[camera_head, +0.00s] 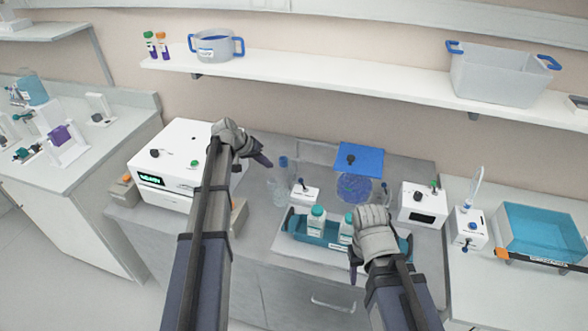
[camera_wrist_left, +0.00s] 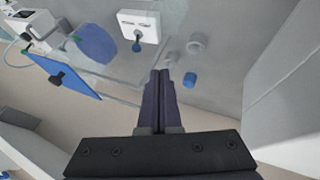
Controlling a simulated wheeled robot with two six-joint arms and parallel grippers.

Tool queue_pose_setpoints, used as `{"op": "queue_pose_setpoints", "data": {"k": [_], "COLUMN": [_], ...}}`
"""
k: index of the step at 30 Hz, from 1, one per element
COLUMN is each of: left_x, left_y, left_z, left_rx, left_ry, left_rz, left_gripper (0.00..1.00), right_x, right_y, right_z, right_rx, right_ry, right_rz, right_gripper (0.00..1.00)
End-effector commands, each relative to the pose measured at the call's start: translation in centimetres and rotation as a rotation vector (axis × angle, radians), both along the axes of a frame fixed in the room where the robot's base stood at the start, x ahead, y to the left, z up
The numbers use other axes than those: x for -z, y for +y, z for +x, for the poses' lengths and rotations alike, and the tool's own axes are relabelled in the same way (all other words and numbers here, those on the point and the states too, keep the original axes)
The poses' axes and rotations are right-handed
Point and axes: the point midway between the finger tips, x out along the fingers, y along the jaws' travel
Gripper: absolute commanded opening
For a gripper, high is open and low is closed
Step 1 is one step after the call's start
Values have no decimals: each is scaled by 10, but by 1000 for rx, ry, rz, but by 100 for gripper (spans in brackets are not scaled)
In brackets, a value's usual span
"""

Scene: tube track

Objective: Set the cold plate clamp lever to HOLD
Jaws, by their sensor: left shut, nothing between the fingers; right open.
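A small white block (camera_head: 305,195) with a dark upright lever (camera_head: 302,184) stands on the bench between my two arms. I cannot tell whether it is the clamp, and no HOLD mark is readable.
A teal rack (camera_head: 290,226) with white bottles stands at the front. Behind it are a blue lid (camera_head: 362,158) with a black knob and a blue round vessel (camera_head: 354,188). A white machine (camera_head: 160,190) stands left, a white box (camera_head: 420,202) right.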

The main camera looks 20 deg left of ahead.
Motion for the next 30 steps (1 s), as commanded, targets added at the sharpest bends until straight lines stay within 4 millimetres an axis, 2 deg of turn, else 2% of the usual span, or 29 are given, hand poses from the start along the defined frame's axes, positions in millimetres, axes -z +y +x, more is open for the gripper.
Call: {"op": "queue_pose_setpoints", "data": {"k": [9,13,30], "left_x": [1,9,87], "left_y": [0,-3,-37], "left_z": [0,3,42], "left_rx": [0,1,2], "left_ry": [0,0,0], "left_rz": [0,0,0], "left_gripper": [0,0,0], "right_x": [1,9,87], "right_y": [0,0,0], "right_z": [0,0,0], "right_rx": [0,0,2], "right_ry": [0,0,0], "right_rz": [0,0,0], "right_gripper": [50,50,50]}}
